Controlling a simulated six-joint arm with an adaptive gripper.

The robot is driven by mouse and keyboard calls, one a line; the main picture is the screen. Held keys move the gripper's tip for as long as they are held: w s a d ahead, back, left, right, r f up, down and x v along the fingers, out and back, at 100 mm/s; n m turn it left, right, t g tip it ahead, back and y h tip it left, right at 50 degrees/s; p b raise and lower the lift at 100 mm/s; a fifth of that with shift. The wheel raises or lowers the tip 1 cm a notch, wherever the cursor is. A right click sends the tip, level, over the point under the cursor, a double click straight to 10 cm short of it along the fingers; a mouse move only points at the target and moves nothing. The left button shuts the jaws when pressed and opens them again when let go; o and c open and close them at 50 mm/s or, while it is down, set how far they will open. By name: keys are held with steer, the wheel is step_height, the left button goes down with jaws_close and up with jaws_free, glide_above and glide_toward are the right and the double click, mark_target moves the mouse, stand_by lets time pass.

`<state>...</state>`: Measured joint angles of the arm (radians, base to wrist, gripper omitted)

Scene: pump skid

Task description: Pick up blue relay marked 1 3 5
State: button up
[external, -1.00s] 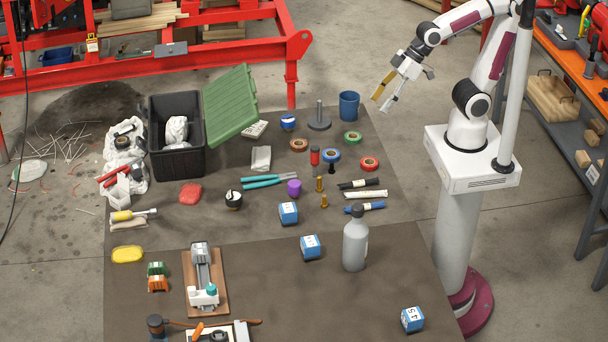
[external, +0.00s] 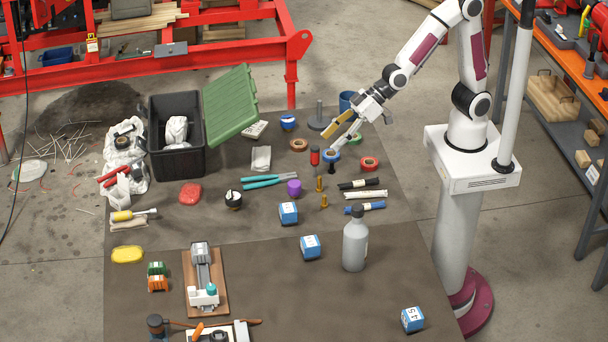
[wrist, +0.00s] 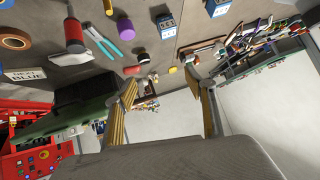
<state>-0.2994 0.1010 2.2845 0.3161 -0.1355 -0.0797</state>
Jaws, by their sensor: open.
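Three blue relays with white labelled faces are on the dark table in the external view. One relay (external: 288,213) is near the middle, a second relay (external: 310,247) is closer to the front, and a third relay (external: 412,319) is at the front right. The third shows dark figures, but I cannot read any marking for certain. My gripper (external: 328,142) is open and empty above the back of the table, apart from all three. In the wrist view, its gold fingers (wrist: 160,82) are spread, and two blue relays (wrist: 166,23) (wrist: 217,7) show at the top.
Tape rolls (external: 369,164), a red-and-black item (external: 315,156), brass fittings (external: 320,184) and teal pliers (external: 268,181) lie below and around my gripper.

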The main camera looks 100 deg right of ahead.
steer(key=w+a+f+t, duration=0.2)
steer(key=w+a+f, duration=0.3)
steer(key=w+f, duration=0.25)
steer(key=t+h, duration=0.1)
steer(key=h, duration=0.1)
glide_toward(288, 211)
steer(key=shift+w+d+f, duration=0.3)
steer(key=shift+w+d, duration=0.1)
steer(key=shift+d, duration=0.2)
steer(key=shift+w+d+f, duration=0.35)
steer(key=shift+w+d, duration=0.05)
steer(key=shift+d, duration=0.2)
steer(key=shift+a+f+t, duration=0.15)
steer(key=shift+f+t, duration=0.25)
steer(key=shift+f, duration=0.3)
steer(key=shift+w, duration=0.1)
steer(key=shift+x, duration=1.25)
steer(key=shift+a+f+x, duration=0.1)
steer(key=shift+a+x, duration=0.05)
steer(key=shift+x, duration=1.15)
steer(key=shift+a+f+x, duration=0.1)
steer(key=shift+a+x, duration=0.05)
steer(key=shift+x, duration=1.1)
steer(key=c, duration=1.3)
